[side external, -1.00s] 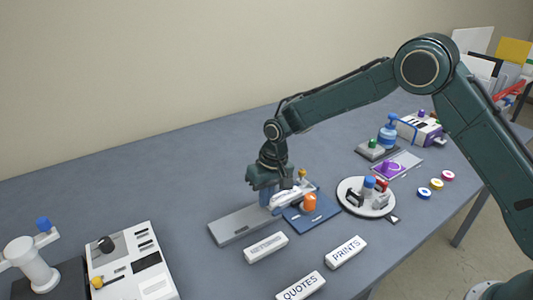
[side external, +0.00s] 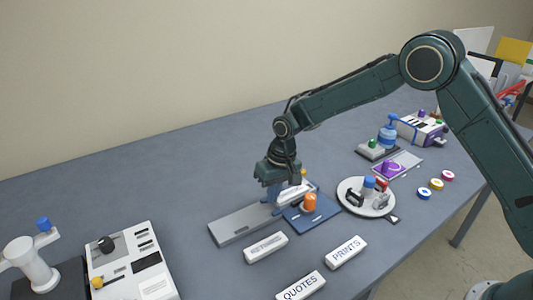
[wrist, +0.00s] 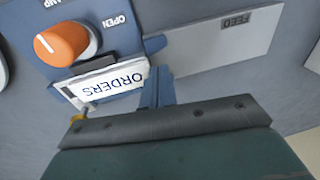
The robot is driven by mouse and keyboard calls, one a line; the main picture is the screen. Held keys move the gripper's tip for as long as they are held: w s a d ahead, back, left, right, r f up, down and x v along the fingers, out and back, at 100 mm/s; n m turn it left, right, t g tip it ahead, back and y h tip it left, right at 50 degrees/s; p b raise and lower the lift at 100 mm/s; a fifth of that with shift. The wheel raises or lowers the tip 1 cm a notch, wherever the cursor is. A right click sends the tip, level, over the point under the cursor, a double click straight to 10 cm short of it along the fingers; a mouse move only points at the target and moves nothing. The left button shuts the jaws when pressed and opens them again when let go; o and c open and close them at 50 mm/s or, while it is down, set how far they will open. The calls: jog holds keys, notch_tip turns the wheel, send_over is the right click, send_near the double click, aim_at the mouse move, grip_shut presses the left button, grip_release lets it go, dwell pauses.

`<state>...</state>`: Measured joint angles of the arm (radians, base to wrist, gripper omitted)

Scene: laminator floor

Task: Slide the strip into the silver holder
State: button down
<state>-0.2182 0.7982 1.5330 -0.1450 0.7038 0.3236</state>
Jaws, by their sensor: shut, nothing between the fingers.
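The white strip marked ORDERS (wrist: 112,84) lies beside a dark clamp bar on the blue fixture; it is partly hidden behind my gripper in the side view (side external: 293,192). My gripper (side external: 271,207) is shut and empty, pointing down. In the wrist view, its closed fingers (wrist: 158,88) are close to the strip's right end; I cannot tell whether they touch. A small silver piece (side external: 381,202) on the round white tray may be the holder, but I cannot tell for sure.
The blue fixture carries an orange knob (side external: 310,202), with OPEN marked nearby. A grey FEED plate (side external: 232,228) lies left of it. Blocks marked PRINTS (side external: 346,252) and QUOTES (side external: 300,287) lie in front. The round white tray (side external: 347,187) stands right.

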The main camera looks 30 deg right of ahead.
jog(key=shift+d, duration=0.3)
dwell(0.4)
jog(key=shift+d, duration=0.7)
jog(key=shift+a, duration=0.55)
jog(key=shift+r, duration=0.1)
jog(key=shift+r, duration=3.4)
jog(key=shift+r, duration=0.1)
notch_tip(320, 180, up, 5)
jog(key=shift+f, duration=0.1)
